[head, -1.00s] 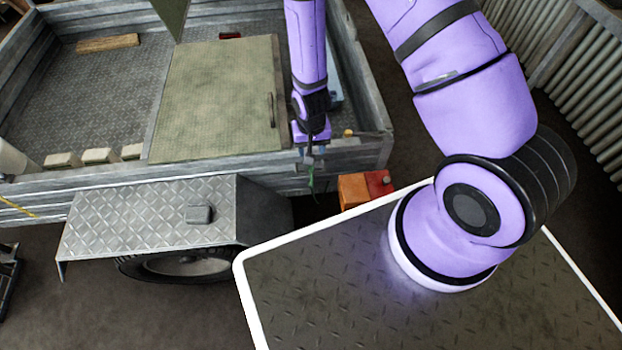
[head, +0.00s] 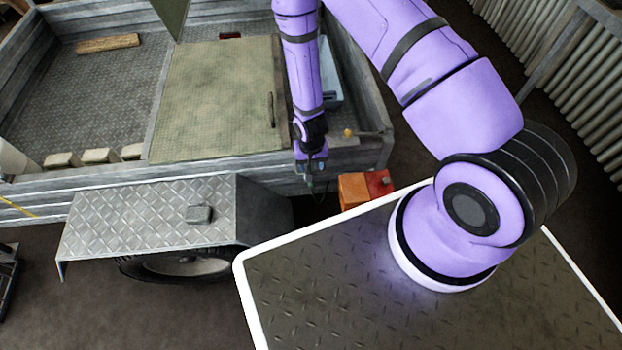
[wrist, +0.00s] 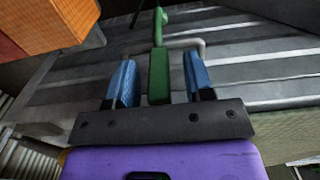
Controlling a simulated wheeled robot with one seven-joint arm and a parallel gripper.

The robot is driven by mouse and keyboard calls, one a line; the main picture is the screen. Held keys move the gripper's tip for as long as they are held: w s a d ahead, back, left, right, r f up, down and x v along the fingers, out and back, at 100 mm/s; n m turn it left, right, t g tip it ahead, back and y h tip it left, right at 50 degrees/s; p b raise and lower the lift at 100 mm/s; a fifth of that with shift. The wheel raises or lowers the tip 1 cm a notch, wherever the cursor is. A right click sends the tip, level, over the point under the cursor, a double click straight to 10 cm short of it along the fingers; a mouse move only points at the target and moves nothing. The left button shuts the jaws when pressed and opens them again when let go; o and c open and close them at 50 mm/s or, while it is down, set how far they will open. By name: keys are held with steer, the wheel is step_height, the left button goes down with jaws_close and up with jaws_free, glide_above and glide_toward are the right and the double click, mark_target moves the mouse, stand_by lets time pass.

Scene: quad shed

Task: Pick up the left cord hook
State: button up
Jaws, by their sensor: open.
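A green cord hook (wrist: 158,72) stands between the two blue fingers of my gripper (wrist: 160,78) in the wrist view, with a gap to each finger. Its far end bends to the side beyond the fingertips. A grey bent rod (wrist: 190,43) shows just behind it, by the trailer's side boards. In the head view my gripper (head: 317,181) is open and low at the outer side of the trailer wall. The hook is mostly hidden by my gripper there, and I see only one hook clearly.
An orange box (head: 354,190) and a red box (head: 379,183) sit just right of my gripper; orange also shows in the wrist view (wrist: 45,22). The trailer side wall (head: 240,170) is close behind, with a tread-plate mudguard (head: 150,210) to the left.

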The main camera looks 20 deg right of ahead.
steer(key=shift+c, duration=0.2)
jaws_close()
